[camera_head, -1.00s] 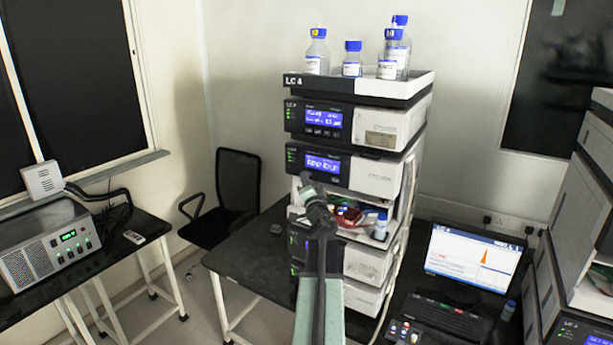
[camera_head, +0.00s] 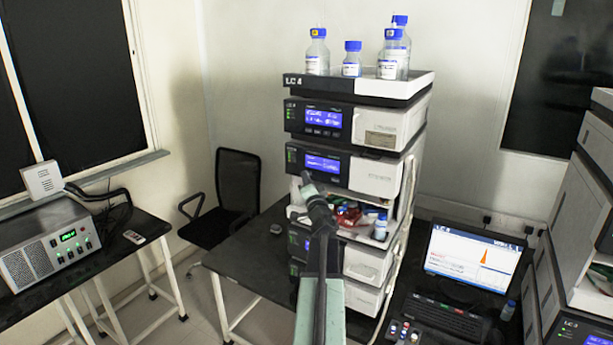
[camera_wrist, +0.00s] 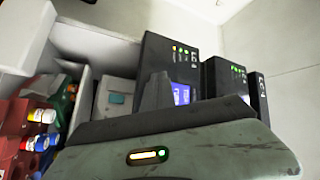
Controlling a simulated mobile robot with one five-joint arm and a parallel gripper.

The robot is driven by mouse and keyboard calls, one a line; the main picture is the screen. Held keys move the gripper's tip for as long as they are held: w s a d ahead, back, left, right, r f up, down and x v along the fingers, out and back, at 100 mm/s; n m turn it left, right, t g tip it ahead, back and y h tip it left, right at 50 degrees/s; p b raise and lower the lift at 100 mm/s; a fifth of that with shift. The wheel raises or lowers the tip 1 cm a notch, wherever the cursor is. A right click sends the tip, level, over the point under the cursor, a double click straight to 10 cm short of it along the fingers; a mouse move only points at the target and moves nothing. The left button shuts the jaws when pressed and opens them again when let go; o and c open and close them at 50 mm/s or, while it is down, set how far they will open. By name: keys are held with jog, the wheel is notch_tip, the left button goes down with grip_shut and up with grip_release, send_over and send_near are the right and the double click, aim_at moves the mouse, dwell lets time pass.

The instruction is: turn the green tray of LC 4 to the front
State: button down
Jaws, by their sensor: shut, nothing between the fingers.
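LC 4 is the stack in the middle of the head view, with its LC 4 top tray (camera_head: 350,84) carrying bottles. Its open sampler bay shows a red tray (camera_head: 348,215) with small vials. In the wrist view the red tray (camera_wrist: 14,125) with white-, red- and blue-capped vials is at the left. A green piece (camera_wrist: 57,108), probably the green tray, shows just behind it, mostly hidden. My gripper (camera_head: 306,179) is in front of the bay's left part, shut and empty. In the wrist view its dark finger (camera_wrist: 157,92) points up, right of the trays, apart from them.
Display modules (camera_head: 322,163) sit right above the bay, and more modules (camera_head: 370,263) below it. The bench left of LC 4 is mostly clear.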

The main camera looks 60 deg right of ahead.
jog(key=shift+a, duration=0.8)
jog(key=shift+a, duration=0.1)
jog(key=a, duration=0.4)
jog(key=shift+a, duration=0.4)
dwell(5.0)
